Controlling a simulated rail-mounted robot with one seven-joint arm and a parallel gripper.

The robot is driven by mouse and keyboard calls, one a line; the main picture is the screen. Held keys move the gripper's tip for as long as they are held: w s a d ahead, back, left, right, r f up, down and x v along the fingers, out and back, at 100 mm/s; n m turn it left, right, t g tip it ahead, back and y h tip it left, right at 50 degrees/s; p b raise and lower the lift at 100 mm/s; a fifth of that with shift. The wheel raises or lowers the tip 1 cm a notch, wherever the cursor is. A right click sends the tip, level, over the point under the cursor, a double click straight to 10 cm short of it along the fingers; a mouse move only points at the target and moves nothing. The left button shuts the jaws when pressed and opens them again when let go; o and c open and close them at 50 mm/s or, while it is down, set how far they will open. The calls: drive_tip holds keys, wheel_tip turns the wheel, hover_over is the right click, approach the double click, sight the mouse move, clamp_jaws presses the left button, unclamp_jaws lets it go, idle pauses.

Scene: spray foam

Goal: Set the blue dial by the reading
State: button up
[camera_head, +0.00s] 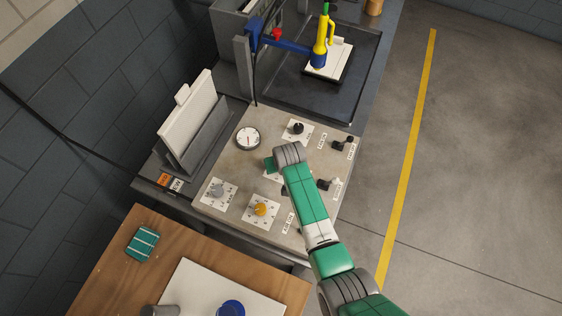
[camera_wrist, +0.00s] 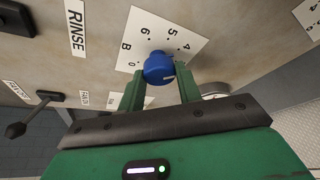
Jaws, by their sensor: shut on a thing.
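The blue dial (camera_wrist: 158,67) is a round knob on a white plate (camera_wrist: 142,28) with black marks including 4, 5, 6, B and 0. A pale pointer mark shows on its lower right side in the wrist view. My gripper (camera_wrist: 160,80) has its two green fingers shut on the dial, one on each side. In the head view my arm hides the dial, and only a bit of its plate (camera_head: 269,177) shows. A round white gauge (camera_head: 248,138) with a thin needle lies on the panel; its reading is too small to make out.
The sloped panel (camera_head: 240,168) also carries a black knob (camera_head: 298,128), a grey knob (camera_head: 218,189), a yellow knob (camera_head: 261,209) and several levers along its right side. A blue and yellow spray tool (camera_head: 320,50) stands behind in a dark tray. A wooden table (camera_head: 110,270) is in front.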

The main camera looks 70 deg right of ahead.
drive_tip(key=shift+n, duration=0.6)
drive_tip(key=o, duration=1)
drive_tip(key=p+v, duration=0.1)
drive_tip(key=v, duration=0.7)
drive_tip(key=shift+d+p, duration=0.15)
drive_tip(key=shift+p, duration=0.2)
drive_tip(key=shift+s, duration=0.1)
